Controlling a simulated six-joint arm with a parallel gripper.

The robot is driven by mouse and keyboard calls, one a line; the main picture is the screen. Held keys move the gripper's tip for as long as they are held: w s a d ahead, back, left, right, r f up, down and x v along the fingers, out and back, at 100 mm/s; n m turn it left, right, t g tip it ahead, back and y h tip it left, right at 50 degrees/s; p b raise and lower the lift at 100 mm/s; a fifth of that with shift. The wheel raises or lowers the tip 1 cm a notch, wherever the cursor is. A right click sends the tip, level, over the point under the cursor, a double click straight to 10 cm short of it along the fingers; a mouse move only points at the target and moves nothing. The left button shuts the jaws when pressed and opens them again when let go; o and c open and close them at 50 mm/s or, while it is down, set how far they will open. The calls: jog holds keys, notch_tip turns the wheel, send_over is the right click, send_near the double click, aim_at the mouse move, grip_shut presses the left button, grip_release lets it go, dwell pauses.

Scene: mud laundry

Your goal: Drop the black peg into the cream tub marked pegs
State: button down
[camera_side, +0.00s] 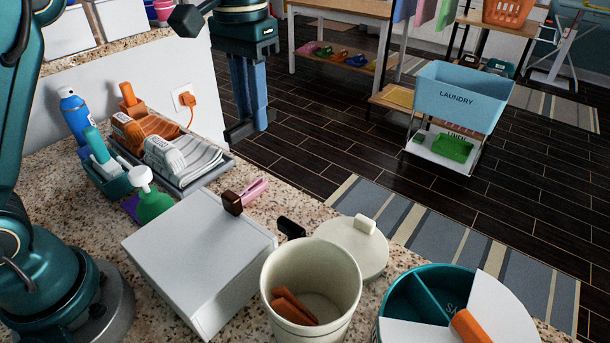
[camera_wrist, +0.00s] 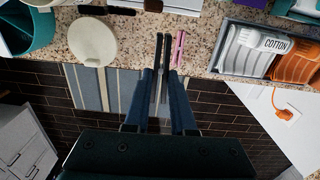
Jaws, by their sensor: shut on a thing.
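A black peg-like piece (camera_side: 290,228) lies on the counter behind the cream tub (camera_side: 345,262). It also seems to show at the top of the wrist view (camera_wrist: 120,12). The tub stands open in the side view, with orange-brown pegs (camera_side: 293,307) inside; any marking on it is not visible. Its round cream lid (camera_side: 352,247) lies beside it. My gripper (camera_side: 250,130) is raised, away from the tub, fingers pointing down. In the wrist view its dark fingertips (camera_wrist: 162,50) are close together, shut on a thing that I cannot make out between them.
A pink peg (camera_side: 255,188) and a brown peg (camera_side: 232,203) lie beside a white box (camera_side: 200,260). A teal divided bowl (camera_side: 410,300) stands right of the tub. The counter edge drops to the floor.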

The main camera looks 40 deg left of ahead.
jog(key=n, duration=0.2)
jog(key=shift+r+n, duration=0.1)
jog(key=shift+n, duration=0.3)
jog(key=s+d+n, duration=0.3)
jog(key=s+d, duration=0.3)
jog(key=d, duration=0.4)
jog(key=s+d+n, duration=0.3)
jog(key=s+d, duration=0.2)
jog(key=d, duration=0.6)
jog(key=shift+a+f, duration=0.15)
jog(key=shift+f, duration=1.3)
jog(key=shift+a+f, duration=0.1)
jog(key=shift+f, duration=1.3)
jog(key=c, duration=0.7)
grip_release()
